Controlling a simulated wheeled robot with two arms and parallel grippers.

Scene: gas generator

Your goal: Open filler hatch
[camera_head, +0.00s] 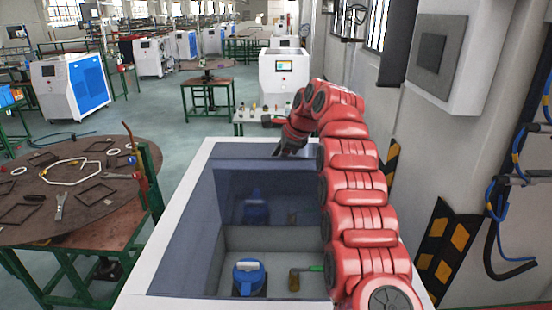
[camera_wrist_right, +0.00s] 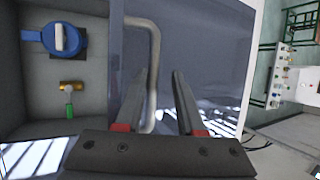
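The white-framed box (camera_head: 170,248) in front of me has a dark grey-blue glossy panel (camera_head: 262,190), also in the right wrist view (camera_wrist_right: 215,50). A grey bent bar handle (camera_wrist_right: 155,50) is on this panel. My right gripper (camera_head: 283,152) is at the box's far side. In the right wrist view its fingers (camera_wrist_right: 162,80) are apart, with the handle between them; I cannot tell whether they touch it. Below the panel, an uncovered recess shows a blue cap (camera_head: 249,276) and a brass fitting with a green lever (camera_head: 308,269). My left gripper is out of view.
A round table (camera_head: 90,205) with metal frames and tools stands at the left. A wall with a grey box (camera_head: 440,50) and black-yellow corner guards (camera_head: 440,240) is close on the right. A small bench with bottles (camera_head: 262,118) stands beyond the box.

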